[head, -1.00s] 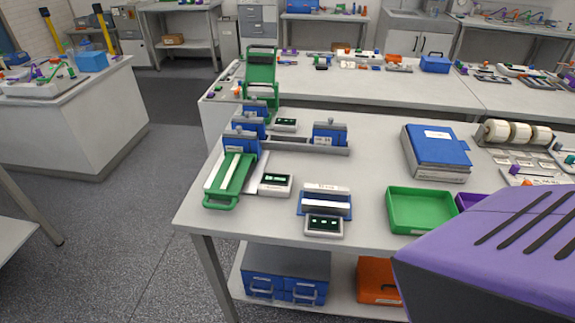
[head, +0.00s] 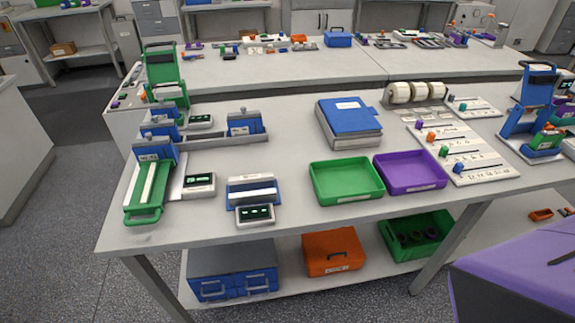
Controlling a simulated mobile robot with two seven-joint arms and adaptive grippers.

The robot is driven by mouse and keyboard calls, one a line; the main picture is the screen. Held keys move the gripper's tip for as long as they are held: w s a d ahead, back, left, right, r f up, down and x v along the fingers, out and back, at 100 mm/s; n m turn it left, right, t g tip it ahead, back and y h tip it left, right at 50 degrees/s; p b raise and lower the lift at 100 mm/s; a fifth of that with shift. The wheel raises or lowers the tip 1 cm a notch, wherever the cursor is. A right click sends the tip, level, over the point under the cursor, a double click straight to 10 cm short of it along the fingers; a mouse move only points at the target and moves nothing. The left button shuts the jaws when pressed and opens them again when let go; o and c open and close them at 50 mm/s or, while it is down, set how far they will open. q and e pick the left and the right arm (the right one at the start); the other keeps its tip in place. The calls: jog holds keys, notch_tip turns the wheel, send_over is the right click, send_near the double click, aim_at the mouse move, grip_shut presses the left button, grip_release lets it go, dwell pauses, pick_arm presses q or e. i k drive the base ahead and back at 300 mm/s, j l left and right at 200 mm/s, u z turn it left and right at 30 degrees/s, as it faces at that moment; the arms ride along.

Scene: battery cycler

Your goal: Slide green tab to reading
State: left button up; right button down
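A white board with several scale rows (head: 462,150) lies at the right of the workbench. Its rows carry small coloured tabs: purple, orange, green and blue. The green tab (head: 443,151) stands on the third row, near its left end. Small displays with green digits sit at the left of the bench: one by the green-handled slide (head: 199,184), one at the front (head: 255,214) and one further back (head: 200,121). Their digits are too small to read. Neither gripper is in view.
A green tray (head: 346,201) and a purple tray (head: 411,189) stand left of the board. A blue binder (head: 350,121) and a roll holder (head: 416,92) lie behind. A blue stand (head: 530,112) is at right. A purple part of mine covers the lower right corner.

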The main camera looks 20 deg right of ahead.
aim_at(444, 151)
jog(key=z, duration=1.95)
jog(key=i+l+u, duration=0.15)
jog(key=i+l, duration=0.2)
jog(key=i+l+u, duration=0.2)
jog(key=l, duration=0.25)
jog(key=i, duration=0.1)
